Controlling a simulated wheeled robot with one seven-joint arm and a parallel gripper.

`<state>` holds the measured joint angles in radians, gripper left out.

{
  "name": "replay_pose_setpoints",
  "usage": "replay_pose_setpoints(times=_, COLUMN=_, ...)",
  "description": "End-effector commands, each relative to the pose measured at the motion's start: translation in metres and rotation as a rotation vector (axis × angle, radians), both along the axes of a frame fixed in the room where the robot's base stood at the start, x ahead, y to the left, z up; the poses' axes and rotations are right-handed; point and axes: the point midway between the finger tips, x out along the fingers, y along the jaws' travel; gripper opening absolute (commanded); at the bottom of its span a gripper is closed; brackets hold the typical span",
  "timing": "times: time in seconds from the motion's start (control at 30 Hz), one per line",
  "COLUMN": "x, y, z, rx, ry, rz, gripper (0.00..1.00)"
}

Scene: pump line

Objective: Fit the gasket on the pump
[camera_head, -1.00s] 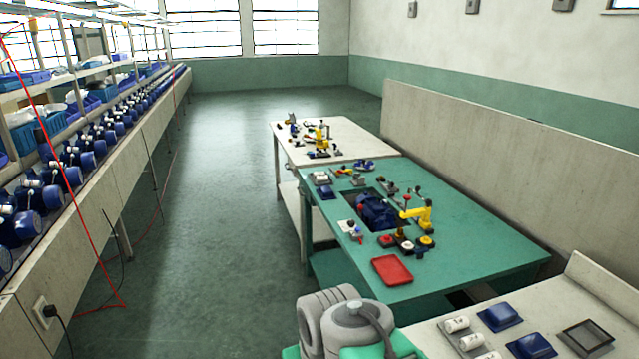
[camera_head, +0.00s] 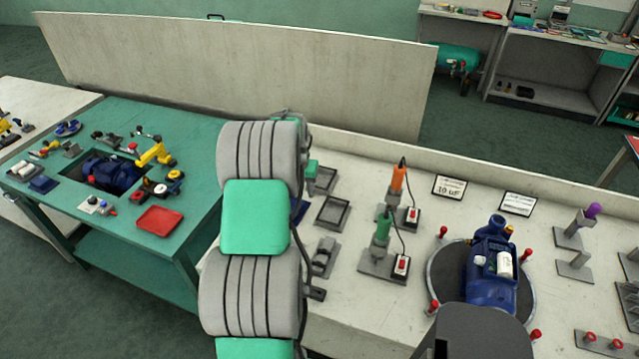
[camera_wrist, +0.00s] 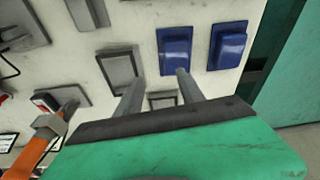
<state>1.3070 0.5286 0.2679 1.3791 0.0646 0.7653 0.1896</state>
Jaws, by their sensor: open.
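The blue pump (camera_head: 490,268) stands on a round dark turntable (camera_head: 447,283) on the pale bench, at the right of the head view. A white cylinder (camera_head: 504,264) is on its side. My gripper (camera_wrist: 158,76) is open and empty in the wrist view, with its two fingers above the bench near a grey tray (camera_wrist: 119,66) and a blue tray (camera_wrist: 175,50). In the head view my arm hides the gripper. I cannot make out a gasket in either view; the grey trays (camera_head: 332,213) show no clear contents.
Red pegs (camera_head: 443,232) surround the turntable. Grey stands (camera_head: 575,266) are at the right. A green table (camera_head: 200,160) with a red tray (camera_head: 160,220) is at the left.

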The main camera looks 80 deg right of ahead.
Motion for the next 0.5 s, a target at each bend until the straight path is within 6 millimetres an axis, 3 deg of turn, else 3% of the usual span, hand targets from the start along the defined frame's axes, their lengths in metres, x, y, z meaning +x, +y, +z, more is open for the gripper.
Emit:
replay_pose_setpoints(times=0.03, x=-0.025, y=-0.011, z=-0.007, rx=0.005, ry=0.001, rz=-0.051, gripper=0.45)
replay_pose_setpoints(times=0.13, x=-0.051, y=-0.023, z=-0.018, rx=0.006, ry=0.002, rz=-0.106, gripper=0.45)
replay_pose_setpoints(times=0.5, x=-0.058, y=-0.028, z=-0.035, rx=0.005, ry=0.002, rz=-0.120, gripper=0.45)
